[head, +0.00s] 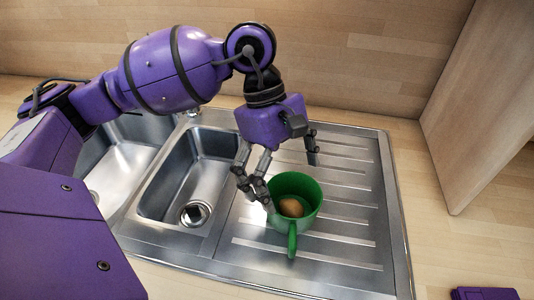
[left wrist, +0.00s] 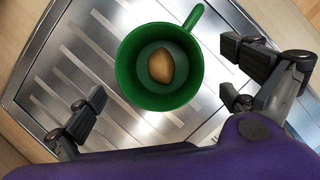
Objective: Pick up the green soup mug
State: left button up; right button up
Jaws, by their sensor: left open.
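The green soup mug (head: 309,188) stands upright on the ribbed steel drainboard, its handle pointing toward the front of the head view. A brown, potato-like item (head: 291,207) lies inside it. The mug also shows in the left wrist view (left wrist: 127,72), between the spread fingers but further out. My left gripper (head: 283,178) is open at the mug, with fingers at its left and behind it on the right. I cannot tell whether any finger touches the mug.
The drainboard (head: 350,170) is clear to the right of the mug. A sink basin (head: 180,180) lies to the left, with another beyond it. A wooden panel (head: 480,110) stands at the right, and a wooden wall (head: 370,55) rises behind.

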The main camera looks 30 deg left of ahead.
aim_at(298, 209)
pick_arm(q)
jog(key=p+x, duration=0.1)
jog(key=x, duration=0.5)
jog(key=shift+w+d+f, duration=0.1)
jog(key=shift+w+d, duration=0.05)
jog(key=shift+d, duration=0.05)
jog(key=shift+c, duration=0.5)
jog(key=c, duration=1.1)
